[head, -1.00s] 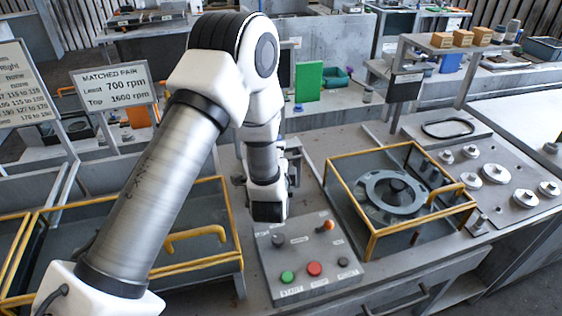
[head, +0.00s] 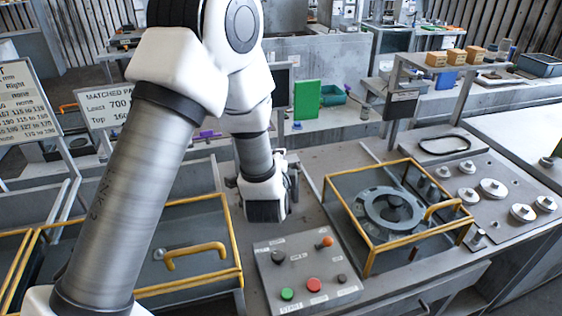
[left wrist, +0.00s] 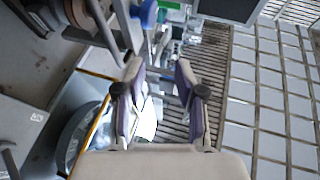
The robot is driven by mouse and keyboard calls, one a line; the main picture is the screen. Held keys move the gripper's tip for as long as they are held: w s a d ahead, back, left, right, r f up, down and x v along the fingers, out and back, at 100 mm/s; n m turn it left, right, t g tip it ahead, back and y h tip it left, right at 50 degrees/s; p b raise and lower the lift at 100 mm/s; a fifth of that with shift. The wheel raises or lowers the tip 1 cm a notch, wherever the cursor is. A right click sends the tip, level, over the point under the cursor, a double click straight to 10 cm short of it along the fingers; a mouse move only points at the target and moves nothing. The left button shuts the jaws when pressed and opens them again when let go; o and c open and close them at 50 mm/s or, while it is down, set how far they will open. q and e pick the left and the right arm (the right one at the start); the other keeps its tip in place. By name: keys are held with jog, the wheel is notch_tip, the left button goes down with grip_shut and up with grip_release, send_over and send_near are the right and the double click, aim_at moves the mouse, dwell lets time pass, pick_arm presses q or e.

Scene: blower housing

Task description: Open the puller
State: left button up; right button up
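My left arm comes in from the left in the head view and ends above the workbench, behind the control panel (head: 305,276). Its left gripper (left wrist: 158,76) is mostly hidden behind its own wrist there. In the left wrist view its two fingers stand apart with nothing between them, so it is open and empty. I cannot make out for sure which thing is the puller. A yellow-edged clear guard (head: 372,240) with a yellow handle stands closed over a grey round housing (head: 388,208), right of the gripper. My right gripper is not in view.
The control panel has a green button (head: 287,294), a red button (head: 314,285) and several knobs. Another yellow-edged guard (head: 190,290) with a handle is at the left. Metal knobbed parts (head: 492,188) sit on a plate at the right. A green board (head: 306,98) stands behind.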

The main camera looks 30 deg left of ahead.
pick_arm(q)
jog(key=s+d, duration=0.2)
jog(key=s, duration=0.3)
jog(key=shift+s+d, duration=0.25)
jog(key=shift+s, duration=0.1)
dwell(0.5)
